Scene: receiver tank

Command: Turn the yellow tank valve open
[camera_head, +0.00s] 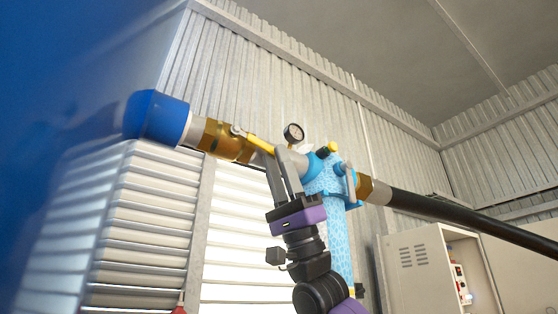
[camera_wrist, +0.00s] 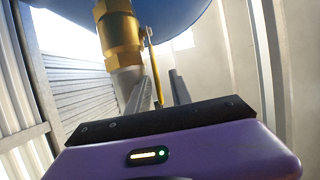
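The yellow valve handle (camera_head: 262,145) is a slim lever on the brass valve body (camera_head: 222,141), to the right of the blue pipe end. It lies roughly along the pipe. In the wrist view the handle (camera_wrist: 153,72) runs down from beside the brass fitting (camera_wrist: 119,35), and its lower end lies between my two fingers, nearer the left one. My gripper (camera_head: 279,155) reaches up to the handle's right end from below. In the wrist view its fingers (camera_wrist: 163,80) are apart, with a gap beside the handle. The fingers hide part of the pipe behind them.
A light-blue filter housing (camera_head: 328,185) with a second yellow knob (camera_head: 332,148) stands just right of my gripper. A pressure gauge (camera_head: 293,133) sits above. A black hose (camera_head: 470,220) runs off right above an open cabinet (camera_head: 420,265). The blue tank (camera_head: 60,120) fills the left.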

